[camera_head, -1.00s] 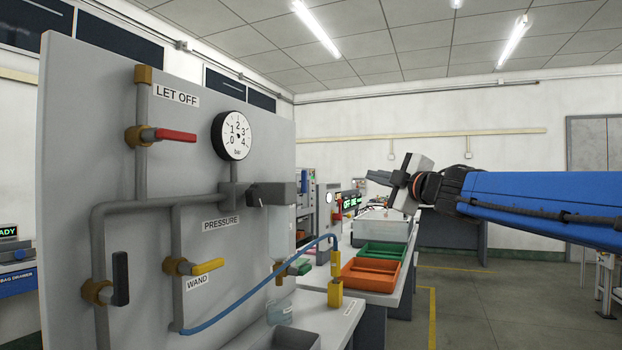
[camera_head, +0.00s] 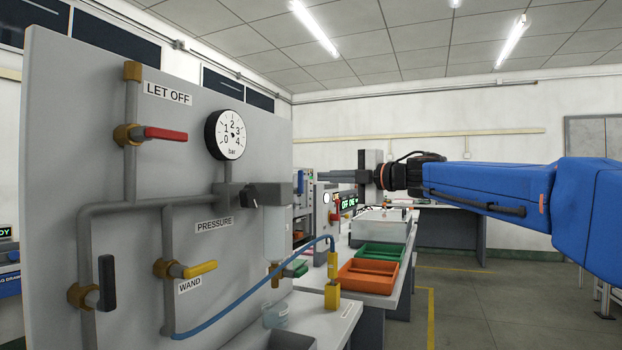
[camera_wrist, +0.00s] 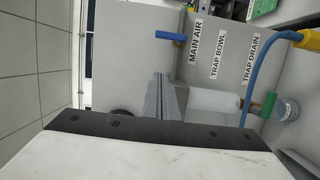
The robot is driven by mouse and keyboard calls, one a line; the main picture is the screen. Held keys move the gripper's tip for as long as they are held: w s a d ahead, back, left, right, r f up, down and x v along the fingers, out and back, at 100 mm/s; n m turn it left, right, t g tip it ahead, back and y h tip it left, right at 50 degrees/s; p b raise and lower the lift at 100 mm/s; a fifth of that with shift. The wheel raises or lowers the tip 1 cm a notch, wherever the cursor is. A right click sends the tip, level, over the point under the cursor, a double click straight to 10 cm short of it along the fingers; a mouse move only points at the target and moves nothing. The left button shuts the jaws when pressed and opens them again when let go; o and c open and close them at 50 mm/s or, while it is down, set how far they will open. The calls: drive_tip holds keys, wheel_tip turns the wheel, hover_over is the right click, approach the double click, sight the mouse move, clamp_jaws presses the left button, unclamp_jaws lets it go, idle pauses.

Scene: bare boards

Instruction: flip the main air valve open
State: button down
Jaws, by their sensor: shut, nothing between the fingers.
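The main air valve shows in the wrist view as a blue lever (camera_wrist: 170,35) beside the MAIN AIR label (camera_wrist: 195,42). The lever points left in that picture and appears to lie across its grey pipe.
The grey panel (camera_head: 60,150) carries a gauge (camera_head: 224,135), red, yellow and black levers, and a PRESSURE knob (camera_head: 250,196). The clear trap bowl (camera_wrist: 215,103) and green drain lever (camera_wrist: 268,105) are near the fingers. Orange (camera_head: 368,276) and green trays sit on the bench.

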drive_tip(key=w+a, duration=0.6)
drive_tip(key=w, duration=0.3)
drive_tip(key=shift+w+a, duration=0.15)
drive_tip(key=shift+a, duration=0.25)
